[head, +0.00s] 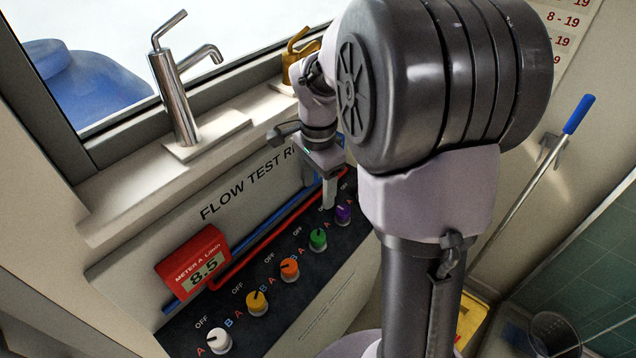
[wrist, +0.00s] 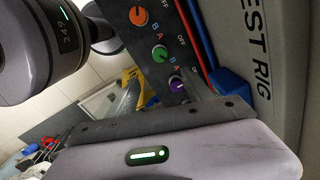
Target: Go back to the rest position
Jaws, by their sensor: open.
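My gripper (head: 329,196) hangs over the far end of the flow test rig panel (head: 275,318), close to the purple knob (head: 343,215). It is open with nothing seen between its fingers; whether a finger touches the knob cannot be told. My arm rises in front and hides part of the panel's right side. The row also holds a green knob (head: 318,239), an orange knob (head: 289,268), a yellow knob (head: 257,303) and a white knob (head: 219,340). The wrist view shows the purple knob (wrist: 177,86), green knob (wrist: 160,53) and orange knob (wrist: 139,15) uncovered.
A red meter (head: 194,263) reading 8.5 stands at the panel's left. A chrome tap (head: 178,95) stands on the windowsill and a brass tap (head: 299,55) farther along. A blue-gripped pole (head: 543,160) leans at the right wall, above a clear container (head: 553,333).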

